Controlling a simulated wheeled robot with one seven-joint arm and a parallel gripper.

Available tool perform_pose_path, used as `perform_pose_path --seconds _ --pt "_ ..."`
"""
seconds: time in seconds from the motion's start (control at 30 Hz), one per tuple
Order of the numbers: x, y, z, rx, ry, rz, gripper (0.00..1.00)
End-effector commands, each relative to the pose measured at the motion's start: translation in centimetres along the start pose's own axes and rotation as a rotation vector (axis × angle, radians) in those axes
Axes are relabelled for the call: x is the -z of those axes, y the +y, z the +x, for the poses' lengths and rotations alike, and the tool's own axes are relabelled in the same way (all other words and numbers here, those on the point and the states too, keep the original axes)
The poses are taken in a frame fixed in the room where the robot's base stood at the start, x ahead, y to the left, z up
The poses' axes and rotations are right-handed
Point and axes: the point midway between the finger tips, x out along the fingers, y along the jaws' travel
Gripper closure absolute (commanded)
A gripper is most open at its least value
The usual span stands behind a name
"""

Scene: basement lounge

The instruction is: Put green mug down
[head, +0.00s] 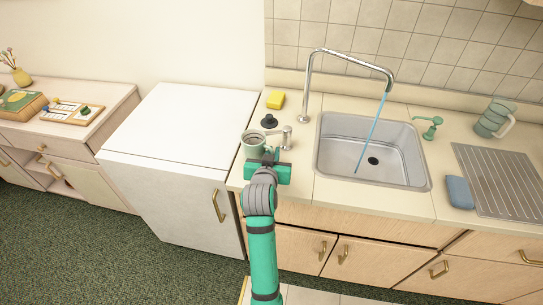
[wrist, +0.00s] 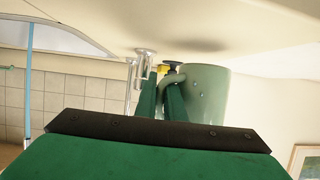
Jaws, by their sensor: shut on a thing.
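The green mug (head: 252,150) is over the left end of the counter (head: 302,186), left of the sink. In the head view its open rim faces up. My gripper (head: 270,158) is shut on it at its right side. The wrist view is upside down, and there the mug (wrist: 208,96) has its handle between my two dark green fingers (wrist: 163,100). A soft shadow lies on the counter beside the mug's base, and a small gap seems to show between them. My gripper hides part of the mug in the head view.
A black stopper (head: 269,121), a metal dispenser (head: 286,138) and a yellow sponge (head: 276,99) stand close behind and right of the mug. The sink (head: 340,170) has water running. A lower white cabinet top (head: 175,125) lies left, clear.

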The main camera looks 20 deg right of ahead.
Motion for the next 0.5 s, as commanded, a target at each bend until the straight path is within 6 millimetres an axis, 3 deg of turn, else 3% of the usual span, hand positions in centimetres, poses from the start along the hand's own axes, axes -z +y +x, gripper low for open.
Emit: perform_pose_path --seconds 0.17,0.5 --pt "-2.2 -0.2 0.7 0.003 -0.002 -0.003 1.00" --pt "-2.4 0.1 0.9 0.000 0.000 0.000 1.00"
